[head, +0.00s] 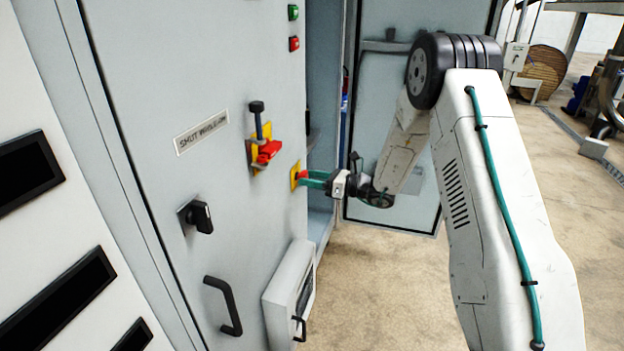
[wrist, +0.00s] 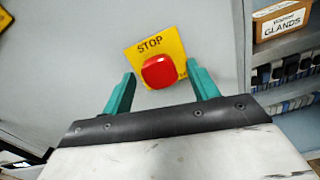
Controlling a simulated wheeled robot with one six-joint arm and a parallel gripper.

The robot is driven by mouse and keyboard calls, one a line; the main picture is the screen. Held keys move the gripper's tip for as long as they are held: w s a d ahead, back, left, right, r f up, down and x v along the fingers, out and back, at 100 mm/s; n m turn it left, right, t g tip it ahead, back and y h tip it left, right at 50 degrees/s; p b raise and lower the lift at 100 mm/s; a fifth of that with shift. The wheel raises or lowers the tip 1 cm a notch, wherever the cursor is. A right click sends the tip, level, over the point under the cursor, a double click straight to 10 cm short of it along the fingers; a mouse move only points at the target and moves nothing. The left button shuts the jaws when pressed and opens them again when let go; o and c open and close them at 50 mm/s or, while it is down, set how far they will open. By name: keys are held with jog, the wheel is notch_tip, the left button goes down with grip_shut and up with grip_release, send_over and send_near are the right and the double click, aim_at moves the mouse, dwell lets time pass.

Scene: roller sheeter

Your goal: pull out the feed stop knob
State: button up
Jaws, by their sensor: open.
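The feed stop knob (wrist: 160,71) is a red mushroom-shaped button on a yellow square plate (wrist: 138,52) marked STOP, seen in the wrist view. In the head view the yellow plate (head: 294,175) is on the grey cabinet door near its right edge, and the knob is mostly hidden by my gripper. My gripper (head: 308,179) reaches the plate from the right. In the wrist view its two green fingers (wrist: 162,85) are open, one on each side of the knob, with gaps between them and it. I cannot tell how deep the fingertips reach along the knob.
A red and yellow switch with a black lever (head: 262,143) sits left of the plate. A black rotary knob (head: 198,215), a black handle (head: 228,305) and a protruding grey box (head: 288,292) are lower on the door. An open cabinet door (head: 392,120) stands behind my arm.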

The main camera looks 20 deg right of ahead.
jog(key=shift+a, duration=0.1)
grip_shut()
jog(key=shift+s+d, duration=0.3)
jog(key=shift+d, duration=0.15)
grip_release()
jog(key=shift+d, duration=0.1)
jog(key=v, duration=0.7)
jog(key=shift+s+d, duration=0.25)
jog(key=shift+d, duration=0.05)
